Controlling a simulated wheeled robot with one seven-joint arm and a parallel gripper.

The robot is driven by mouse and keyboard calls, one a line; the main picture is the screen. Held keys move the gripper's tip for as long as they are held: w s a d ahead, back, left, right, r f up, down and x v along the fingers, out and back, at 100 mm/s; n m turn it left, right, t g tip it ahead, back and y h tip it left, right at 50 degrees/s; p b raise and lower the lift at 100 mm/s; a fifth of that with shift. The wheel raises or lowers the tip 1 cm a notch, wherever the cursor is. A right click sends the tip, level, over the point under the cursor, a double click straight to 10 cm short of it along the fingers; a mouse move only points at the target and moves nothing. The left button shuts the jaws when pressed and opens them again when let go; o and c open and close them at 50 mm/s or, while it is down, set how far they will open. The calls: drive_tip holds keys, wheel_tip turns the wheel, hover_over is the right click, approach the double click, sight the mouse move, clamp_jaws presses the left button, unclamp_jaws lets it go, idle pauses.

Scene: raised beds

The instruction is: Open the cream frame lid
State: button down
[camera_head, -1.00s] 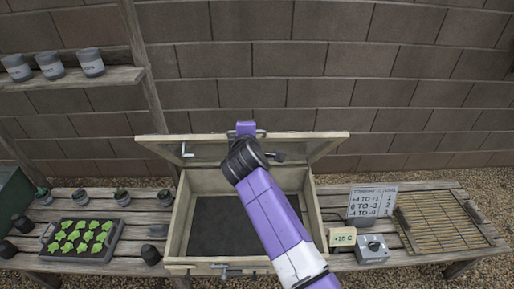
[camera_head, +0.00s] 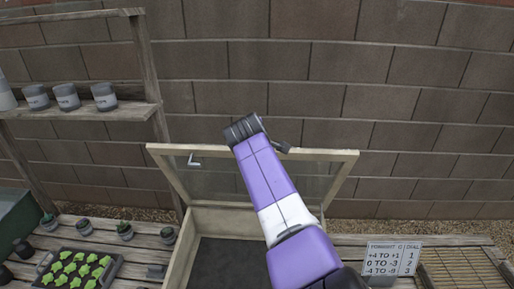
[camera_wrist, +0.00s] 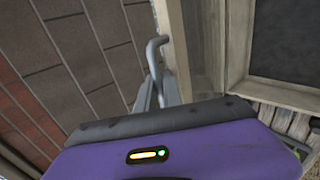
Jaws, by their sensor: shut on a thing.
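The cream frame lid (camera_head: 335,153) stands raised and steeply tilted above the back of the cream box (camera_head: 180,258), with wall showing through its pane. The box's dark inside shows below it. My gripper is hidden behind my own arm in the head view. In the wrist view my gripper (camera_wrist: 163,88) has its grey fingers closed around a bent metal handle (camera_wrist: 155,48) beside the lid's cream rail. The exact contact is partly hidden by the gripper body.
A brick wall (camera_head: 420,110) stands close behind the lid. A shelf with grey pots (camera_head: 67,97) is at the left. A seedling tray (camera_head: 75,268) lies left of the box; a sign (camera_head: 392,258) and a slatted panel (camera_head: 462,272) are to the right.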

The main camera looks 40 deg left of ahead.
drive_tip(key=shift+w+a, duration=0.2)
drive_tip(key=shift+w, duration=0.25)
idle(0.3)
drive_tip(key=c, duration=1.5)
unclamp_jaws()
drive_tip(key=shift+s, duration=0.15)
drive_tip(key=v, duration=0.7)
drive_tip(key=shift+r, duration=0.6)
